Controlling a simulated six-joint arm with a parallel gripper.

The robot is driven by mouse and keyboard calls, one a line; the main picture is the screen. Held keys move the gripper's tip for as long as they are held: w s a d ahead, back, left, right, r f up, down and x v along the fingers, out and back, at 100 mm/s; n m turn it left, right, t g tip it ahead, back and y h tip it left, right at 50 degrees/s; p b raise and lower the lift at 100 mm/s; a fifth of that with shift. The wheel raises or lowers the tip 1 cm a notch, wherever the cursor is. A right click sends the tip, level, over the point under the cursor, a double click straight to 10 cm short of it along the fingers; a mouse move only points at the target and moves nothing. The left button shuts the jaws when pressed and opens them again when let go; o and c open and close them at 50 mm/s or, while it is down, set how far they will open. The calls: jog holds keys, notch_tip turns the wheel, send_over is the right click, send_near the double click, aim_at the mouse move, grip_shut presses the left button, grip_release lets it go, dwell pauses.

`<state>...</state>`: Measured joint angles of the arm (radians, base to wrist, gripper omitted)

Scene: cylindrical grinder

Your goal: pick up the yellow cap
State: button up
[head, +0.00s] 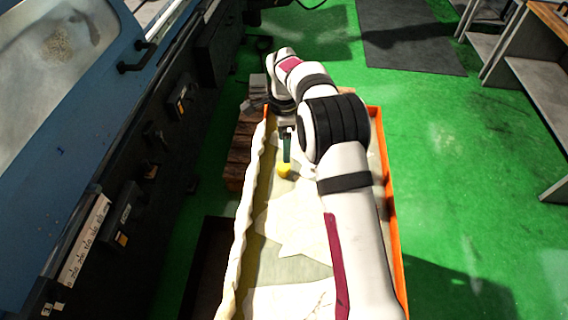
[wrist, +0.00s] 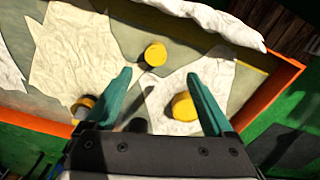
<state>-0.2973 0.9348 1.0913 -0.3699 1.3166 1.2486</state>
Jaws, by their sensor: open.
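Three yellow round pieces show in the wrist view, and I cannot tell which is the yellow cap. One yellow piece (wrist: 155,55) lies just beyond my fingertips, near the middle. A second yellow piece (wrist: 184,107) shows between the fingers, close to the right one. A third (wrist: 83,103) lies left of the left finger, partly hidden by my gripper. My gripper (wrist: 160,74) has teal fingers spread apart, with nothing held. In the head view my gripper (head: 287,161) points down, with one yellow piece (head: 284,171) visible at its tips.
The pieces lie in a long tray with an orange rim (head: 398,245), lined with crumpled pale paper (head: 285,218). The blue and black grinder (head: 75,130) stands to the left. Wooden blocks (head: 240,150) lie beside the tray. Green floor is open to the right.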

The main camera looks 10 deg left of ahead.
aim_at(285, 165)
jog(key=f, duration=0.8)
jog(key=shift+s+d, duration=0.15)
jog(key=shift+s, duration=0.25)
grip_shut()
jog(key=r, duration=0.4)
jog(key=shift+d+r, duration=0.25)
jog(key=shift+r, duration=0.05)
jog(key=s+d+r, duration=0.3)
jog(key=d+r, duration=0.3)
jog(key=d, duration=0.4)
jog(key=s+d, duration=0.2)
jog(key=s+d+r, duration=0.1)
jog(key=s+d, duration=0.1)
jog(key=s, duration=0.1)
jog(key=s+d, duration=0.2)
jog(key=s, duration=0.1)
jog(key=shift+s+d+r, duration=0.2)
jog(key=shift+d, duration=0.15)
